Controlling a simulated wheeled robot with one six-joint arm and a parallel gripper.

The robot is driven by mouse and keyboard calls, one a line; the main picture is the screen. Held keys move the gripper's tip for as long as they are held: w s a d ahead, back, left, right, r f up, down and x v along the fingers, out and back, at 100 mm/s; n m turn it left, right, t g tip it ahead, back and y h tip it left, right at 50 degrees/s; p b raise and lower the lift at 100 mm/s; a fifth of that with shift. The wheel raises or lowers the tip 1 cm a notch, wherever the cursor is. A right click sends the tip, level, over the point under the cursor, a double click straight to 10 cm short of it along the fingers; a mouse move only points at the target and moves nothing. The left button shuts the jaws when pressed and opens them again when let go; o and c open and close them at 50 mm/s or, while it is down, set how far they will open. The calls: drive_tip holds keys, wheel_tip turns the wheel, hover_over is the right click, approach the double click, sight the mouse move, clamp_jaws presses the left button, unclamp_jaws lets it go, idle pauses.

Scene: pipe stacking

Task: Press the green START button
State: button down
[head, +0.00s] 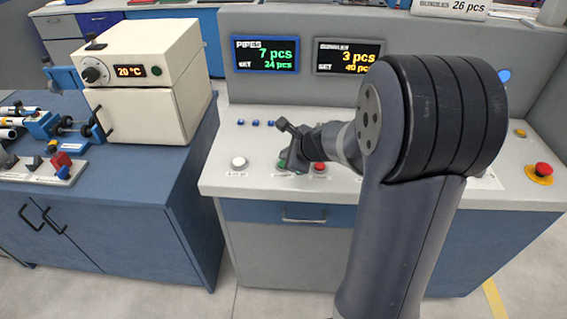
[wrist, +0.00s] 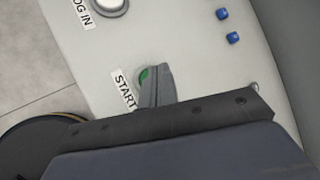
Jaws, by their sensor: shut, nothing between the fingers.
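The green START button (wrist: 143,80) shows in the wrist view beside its printed START label (wrist: 125,90). It is partly hidden behind a finger of my gripper (wrist: 153,84). In the head view a sliver of the green button (head: 282,163) shows just left of my gripper (head: 294,163). The gripper is shut and empty, and its tip is at the button. I cannot tell whether the tip touches or presses it.
A white button (head: 239,162) labelled LOG IN is to the left, and a red button (head: 319,168) is close on the right. Small blue buttons (head: 256,123) lie behind. A red emergency knob (head: 543,169) is at the far right. Two displays (head: 265,54) stand at the back.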

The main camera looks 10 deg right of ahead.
drive_tip(key=shift+f, duration=0.1)
drive_tip(key=shift+f+b, duration=0.3)
drive_tip(key=shift+b, duration=0.15)
drive_tip(key=shift+f+b, duration=0.4)
idle(0.5)
drive_tip(key=shift+r+p, duration=0.75)
drive_tip(key=shift+r, duration=0.05)
wheel_tip(320, 180, up, 5)
drive_tip(key=p, duration=0.4)
drive_tip(key=shift+p, duration=0.3)
drive_tip(key=shift+r, duration=0.1)
idle(0.5)
